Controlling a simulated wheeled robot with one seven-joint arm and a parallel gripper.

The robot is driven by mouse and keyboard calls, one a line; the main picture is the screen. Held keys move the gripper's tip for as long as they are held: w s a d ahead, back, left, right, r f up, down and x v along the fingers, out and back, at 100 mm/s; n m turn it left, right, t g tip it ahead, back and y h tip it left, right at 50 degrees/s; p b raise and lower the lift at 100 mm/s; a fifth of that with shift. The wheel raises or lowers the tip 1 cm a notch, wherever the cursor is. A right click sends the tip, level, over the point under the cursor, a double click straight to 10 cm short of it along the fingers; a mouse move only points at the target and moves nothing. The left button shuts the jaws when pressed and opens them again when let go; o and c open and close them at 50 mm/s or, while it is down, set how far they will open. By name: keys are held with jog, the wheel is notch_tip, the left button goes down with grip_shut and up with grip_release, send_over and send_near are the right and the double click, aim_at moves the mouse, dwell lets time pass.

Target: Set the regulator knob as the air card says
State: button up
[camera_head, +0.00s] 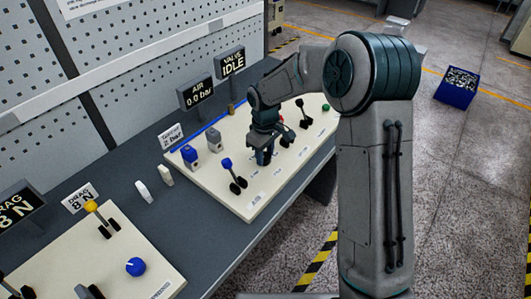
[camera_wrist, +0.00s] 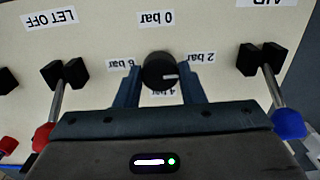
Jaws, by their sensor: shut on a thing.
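The black regulator knob (camera_wrist: 154,66) is in the wrist view, with labels 0 bar, 2 bar, 4 bar and 6 bar around it. Its white mark points right, on the side of the 2 bar label (camera_wrist: 195,57). My gripper (camera_wrist: 160,88) has a finger on each side of the knob and is shut on it. In the head view my gripper (camera_head: 262,158) is low over the cream panel and hides the knob. The air card (camera_head: 172,137) reads 2 bar in its large line. The AIR display (camera_head: 198,94) reads 0.0 bar.
A blue-tipped lever (camera_head: 233,172) stands left of my gripper; its blue tip (camera_wrist: 288,124) is close by in the wrist view. A red-tipped lever (camera_wrist: 42,137) is on the other side. Blue and grey blocks stand behind on the panel. Another panel (camera_head: 150,238) is at lower left.

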jog(key=shift+a+r, duration=0.1)
jog(key=o, duration=1)
notch_tip(320, 180, up, 14)
jog(key=shift+f+b, duration=0.1)
jog(key=shift+b, duration=0.5)
jog(key=s+d+m+t, duration=0.1)
jog(key=s+d+m, duration=0.2)
jog(key=s+d, duration=0.2)
jog(key=s+d+m+t, duration=0.1)
jog(key=s+d+m, duration=0.3)
jog(key=s, duration=0.8)
jog(key=s+d+m+t, duration=0.1)
jog(key=s+d+m, duration=0.2)
jog(key=s+d, duration=0.4)
jog(key=shift+s+r, duration=0.25)
jog(key=shift+s, duration=0.7)
